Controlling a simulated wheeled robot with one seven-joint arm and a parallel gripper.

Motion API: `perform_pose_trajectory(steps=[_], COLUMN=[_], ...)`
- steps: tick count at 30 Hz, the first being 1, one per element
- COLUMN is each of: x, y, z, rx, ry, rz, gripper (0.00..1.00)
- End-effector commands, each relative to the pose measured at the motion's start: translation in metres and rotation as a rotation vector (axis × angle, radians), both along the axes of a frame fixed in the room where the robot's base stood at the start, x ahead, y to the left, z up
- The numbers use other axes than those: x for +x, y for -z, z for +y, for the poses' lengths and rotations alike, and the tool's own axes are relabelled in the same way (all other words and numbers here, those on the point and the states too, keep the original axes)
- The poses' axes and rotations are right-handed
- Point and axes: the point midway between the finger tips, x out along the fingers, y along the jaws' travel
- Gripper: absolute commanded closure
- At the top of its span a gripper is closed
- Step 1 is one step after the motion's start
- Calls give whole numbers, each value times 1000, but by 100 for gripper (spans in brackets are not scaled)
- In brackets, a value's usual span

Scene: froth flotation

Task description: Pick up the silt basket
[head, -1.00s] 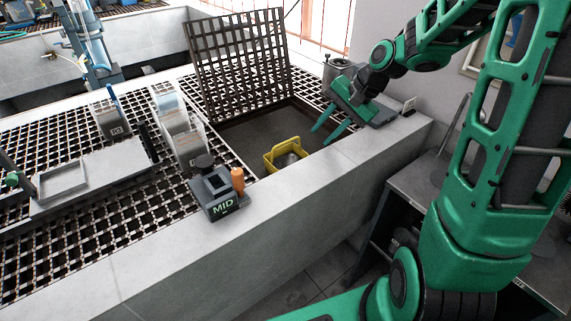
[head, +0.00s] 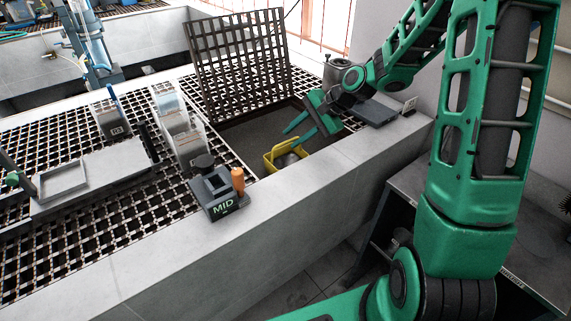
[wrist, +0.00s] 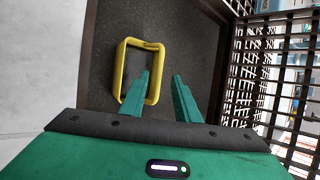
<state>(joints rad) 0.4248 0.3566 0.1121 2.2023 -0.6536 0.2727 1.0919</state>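The silt basket (head: 285,157) is a yellow open frame with grey contents, low in the dark opening in the grated deck. It also shows in the wrist view (wrist: 124,68), upper left of the fingers. The fingers look clear of the basket, though the exact height gap is hard to tell.
A raised grate panel (head: 240,60) stands open behind the opening. A grey concrete wall (head: 330,165) borders the front. A grey block marked MID (head: 220,195) with an orange peg sits left of the opening. A metal cup (head: 337,72) stands at the back right.

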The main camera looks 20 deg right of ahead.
Motion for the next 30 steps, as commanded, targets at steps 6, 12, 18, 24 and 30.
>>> perform_pose_trajectory(steps=[6,12,18,24,30], x=[8,14,14,14,14], y=[24,36,35,35,35], z=[17,24,24,24,24], rx=[2,0,0,-1,-1], ry=[-3,-1,0,-1,-1], rz=[3,2,1,2,0], gripper=[71,71,80,100,100])
